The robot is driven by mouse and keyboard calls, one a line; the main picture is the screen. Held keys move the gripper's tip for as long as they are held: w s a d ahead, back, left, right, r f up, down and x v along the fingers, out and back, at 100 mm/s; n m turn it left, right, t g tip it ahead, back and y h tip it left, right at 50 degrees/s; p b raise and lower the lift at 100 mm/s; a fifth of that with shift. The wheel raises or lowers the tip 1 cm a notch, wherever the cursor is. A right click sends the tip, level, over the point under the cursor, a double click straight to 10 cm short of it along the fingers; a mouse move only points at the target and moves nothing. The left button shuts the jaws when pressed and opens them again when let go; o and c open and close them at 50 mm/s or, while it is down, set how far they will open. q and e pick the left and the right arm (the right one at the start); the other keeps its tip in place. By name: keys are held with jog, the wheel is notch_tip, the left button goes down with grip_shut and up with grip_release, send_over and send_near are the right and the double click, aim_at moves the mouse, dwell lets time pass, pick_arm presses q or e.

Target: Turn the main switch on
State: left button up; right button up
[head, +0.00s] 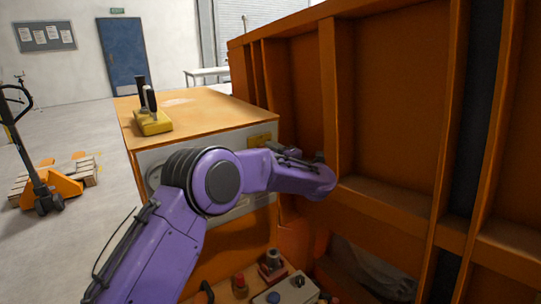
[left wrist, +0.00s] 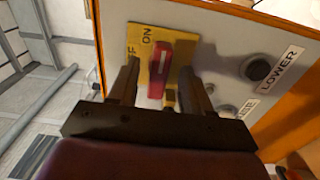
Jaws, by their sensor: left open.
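The main switch has a red handle (left wrist: 160,66) on a yellow plate (left wrist: 141,67) lettered ON, with OFF partly hidden by a finger. I cannot tell which setting the handle is at. My left gripper (left wrist: 159,75) is open, with one finger on each side of the handle in the picture. Gaps show between the fingers and the handle, and no contact is clear. In the head view the yellow plate (head: 261,140) is on the grey panel of the orange cabinet, beside my left wrist. The handle is not distinct there. My right gripper is not in view.
The grey panel (left wrist: 231,65) also bears dark round buttons, one beside a LOWER label (left wrist: 281,69). A yellow control box with levers (head: 152,122) stands on the orange cabinet (head: 205,108). The tall orange ribbed wall (head: 393,110) rises close to the right of my arm.

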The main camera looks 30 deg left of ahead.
pick_arm(q)
jog(key=b+v, duration=0.2)
jog(key=v, duration=0.7)
jog(key=shift+b, duration=0.35)
jog(key=shift+d, duration=0.15)
